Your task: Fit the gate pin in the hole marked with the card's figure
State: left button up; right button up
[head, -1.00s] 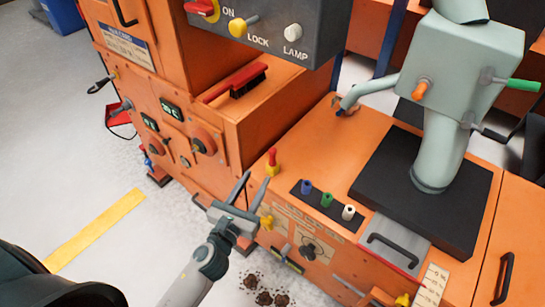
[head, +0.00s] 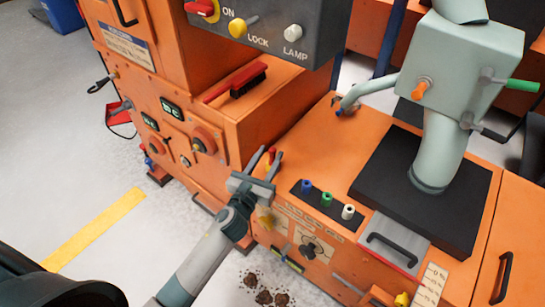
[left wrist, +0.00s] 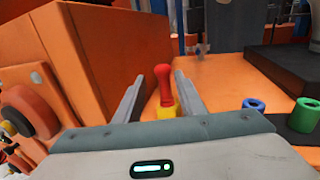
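A red-topped pin (head: 271,154) with a yellow lower part stands upright at the near left corner of the orange housing top. I take it for the gate pin. My left gripper (head: 269,159) is open, with its two fingers on either side of the pin. In the left wrist view the red knob (left wrist: 163,84) shows between the fingers, with a visible gap on each side. The pin's foot is hidden by the gripper body. A pale card with small marks (head: 432,284) is on the front at lower right; its figure is too small to read. My right gripper is not in view.
Blue (head: 306,186), green (head: 327,199) and white (head: 348,211) collars stand on a black strip right of the pin. A dark knob (head: 311,248) is on the front face. A taller orange cabinet (head: 245,125) rises at left. Dark clumps (head: 264,290) lie on the floor.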

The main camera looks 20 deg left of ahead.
pick_arm(q)
jog(key=shift+w+d+r, duration=0.1)
jog(key=shift+w+d, duration=0.1)
jog(key=shift+w, duration=0.65)
jog(key=shift+w+d+f, duration=0.1)
jog(key=shift+w+d, duration=0.05)
jog(key=shift+w, duration=0.7)
jog(key=shift+w+d+r, duration=0.1)
jog(key=shift+w+d, duration=0.1)
jog(key=shift+w, duration=0.65)
grip_shut()
